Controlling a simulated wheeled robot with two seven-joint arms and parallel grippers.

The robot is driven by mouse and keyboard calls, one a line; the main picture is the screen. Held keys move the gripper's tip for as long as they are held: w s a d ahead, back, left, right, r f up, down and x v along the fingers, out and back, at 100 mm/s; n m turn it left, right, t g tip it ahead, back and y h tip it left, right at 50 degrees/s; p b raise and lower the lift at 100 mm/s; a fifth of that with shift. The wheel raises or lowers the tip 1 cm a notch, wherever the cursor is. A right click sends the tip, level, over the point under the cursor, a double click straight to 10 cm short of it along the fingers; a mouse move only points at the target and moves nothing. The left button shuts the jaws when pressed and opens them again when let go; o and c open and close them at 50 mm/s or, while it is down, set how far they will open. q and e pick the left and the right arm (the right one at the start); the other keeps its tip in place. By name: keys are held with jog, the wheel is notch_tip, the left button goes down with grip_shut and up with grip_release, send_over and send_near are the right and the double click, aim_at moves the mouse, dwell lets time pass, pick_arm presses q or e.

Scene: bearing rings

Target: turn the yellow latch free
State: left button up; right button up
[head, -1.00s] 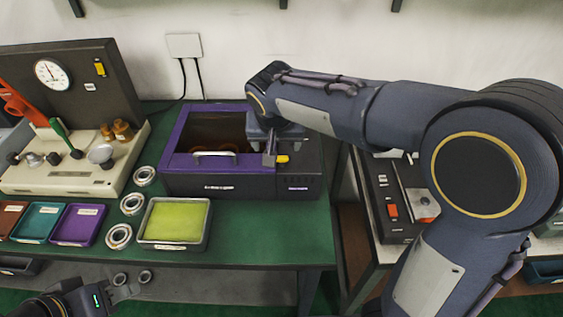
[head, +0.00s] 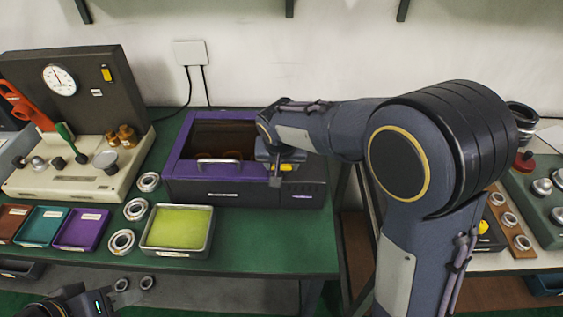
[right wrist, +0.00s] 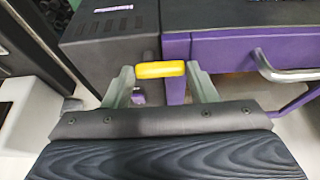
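The yellow latch (right wrist: 160,69) is a short bar lying level in the right wrist view, on the front of a dark box with a purple-framed lid (head: 175,160). My right gripper (right wrist: 161,78) is at the latch, one finger by each end of the bar. The fingers are spread, and I cannot tell if either touches it.
The lid has a metal handle (head: 218,161). A gauge stand (head: 85,90) is at the left. Green table top (head: 270,240) is bare before the box.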

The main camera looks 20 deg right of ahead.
jog(key=c, duration=0.5)
jog(key=shift+o, duration=0.2)
jog(key=shift+n, duration=0.3)
jog(key=n, duration=0.1)
jog(key=n+y, duration=0.1)
jog(key=n+b, duration=0.1)
jog(key=shift+s+d+y, duration=0.2)
jog(key=shift+d+y, duration=0.05)
jog(key=shift+y, duration=0.05)
jog(key=n, duration=0.1)
jog(key=n+y, duration=0.1)
jog(key=n, duration=0.3)
jog(key=shift+s+d+y+b, duration=0.15)
jog(key=shift+d+y+b, duration=0.15)
jog(key=shift+b, duration=0.05)
jog(key=n, duration=0.1)
jog(key=n+y, duration=0.1)
jog(key=n, duration=0.1)
jog(key=n+g, duration=0.1)
jog(key=shift+d+n+y, duration=0.25)
jog(key=shift+n+y, duration=0.05)
jog(key=n, duration=0.1)
jog(key=n+g, duration=0.1)
jog(key=n, duration=0.1)
jog(key=n+g, duration=0.1)
jog(key=shift+d+n+y, duration=0.3)
jog(key=o, duration=1)
